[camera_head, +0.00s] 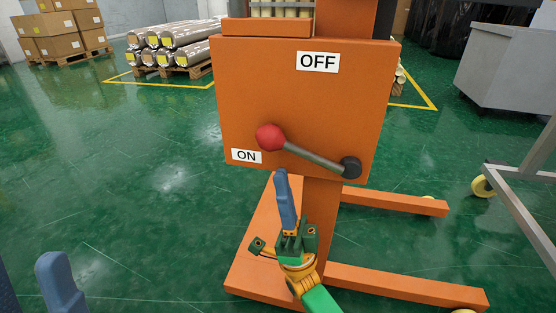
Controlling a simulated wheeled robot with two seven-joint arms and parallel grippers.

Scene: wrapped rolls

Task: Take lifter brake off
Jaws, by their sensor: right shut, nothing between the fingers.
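The orange lifter (300,85) stands straight ahead, with its front panel facing me. Its brake lever (315,158) has a red knob (270,137) at the left end and a dark pivot (350,167) at the lower right. The lever points left and slightly up, with the knob just above the ON label (246,156). The OFF label (318,61) is near the panel's top. My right gripper (282,178) is shut and empty, pointing up below the panel, under the knob and apart from it. Part of my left gripper (62,285) shows at the lower left; its fingertips' state is unclear.
The lifter's orange legs (400,287) reach right along the green floor. A grey cart (510,65) and a metal frame (515,200) stand at the right. Wrapped rolls (170,45) on a pallet and stacked boxes (60,35) are behind left. The floor at left is clear.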

